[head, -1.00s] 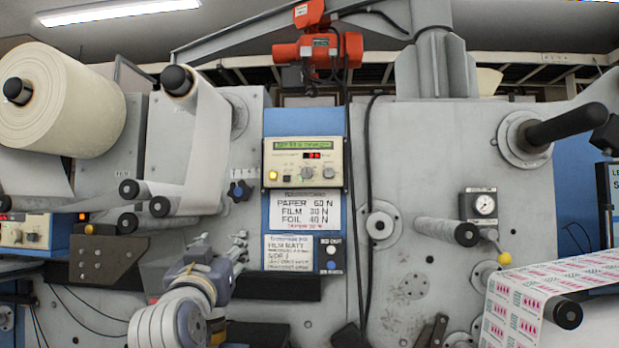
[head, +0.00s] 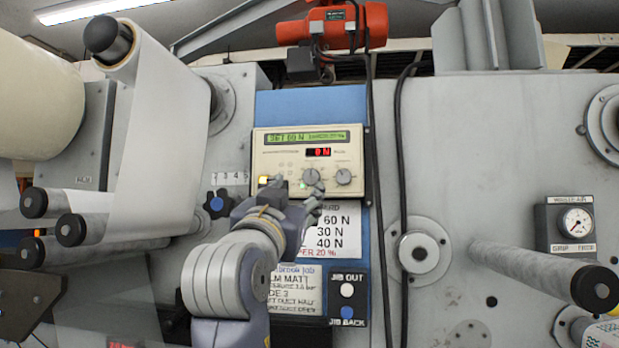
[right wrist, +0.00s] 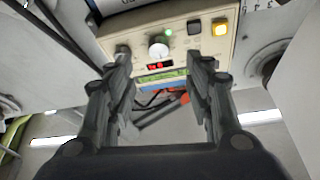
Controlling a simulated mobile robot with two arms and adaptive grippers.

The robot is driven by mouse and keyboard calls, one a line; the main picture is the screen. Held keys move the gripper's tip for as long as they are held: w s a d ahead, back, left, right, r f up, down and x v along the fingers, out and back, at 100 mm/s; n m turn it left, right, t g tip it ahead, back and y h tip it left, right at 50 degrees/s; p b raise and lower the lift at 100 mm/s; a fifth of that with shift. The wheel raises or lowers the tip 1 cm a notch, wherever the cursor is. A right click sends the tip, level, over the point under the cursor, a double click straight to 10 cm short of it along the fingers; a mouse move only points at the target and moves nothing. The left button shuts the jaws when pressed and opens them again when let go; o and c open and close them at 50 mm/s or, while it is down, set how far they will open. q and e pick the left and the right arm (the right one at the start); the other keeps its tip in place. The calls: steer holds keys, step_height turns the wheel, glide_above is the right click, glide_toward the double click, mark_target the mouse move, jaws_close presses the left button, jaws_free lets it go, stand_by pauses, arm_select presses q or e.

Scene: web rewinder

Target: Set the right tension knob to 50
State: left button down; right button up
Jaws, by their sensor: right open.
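The cream tension panel (head: 268,150) is on the blue column in the head view. Its green display (head: 306,137) appears to read "SET 60 N", and a red readout sits below it. The right tension knob (head: 343,177) is grey and round, beside a similar left knob (head: 311,176). My right gripper (head: 298,200) is open and empty just below the panel. In the right wrist view the panel appears upside down beyond the open fingers (right wrist: 160,75). There the left knob (right wrist: 158,48) shows between them, and the right knob (right wrist: 122,52) is by the left-hand finger. My left gripper is out of view.
A lit yellow button (head: 264,181) is on the panel's lower left. The placard (head: 338,232) and the jib button box (head: 347,297) are below. A black cable (head: 402,180) hangs at right, and a grey roller (head: 530,272) juts out.

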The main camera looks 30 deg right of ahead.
mark_target(310, 180)
steer(key=p+x, duration=0.1)
steer(key=x, duration=0.1)
steer(key=p+x, duration=0.2)
steer(key=x, duration=0.1)
steer(key=shift+d+r, duration=0.1)
steer(key=shift+r, duration=0.2)
steer(key=x, duration=0.1)
steer(key=p+x, duration=0.1)
steer(key=x, duration=0.1)
steer(key=shift+w+d+f+p, duration=0.2)
steer(key=shift+w+f+p, duration=0.05)
steer(key=shift+p, duration=0.05)
steer(key=shift+w, duration=0.15)
steer(key=shift+d+r, duration=0.1)
steer(key=c, duration=1.1)
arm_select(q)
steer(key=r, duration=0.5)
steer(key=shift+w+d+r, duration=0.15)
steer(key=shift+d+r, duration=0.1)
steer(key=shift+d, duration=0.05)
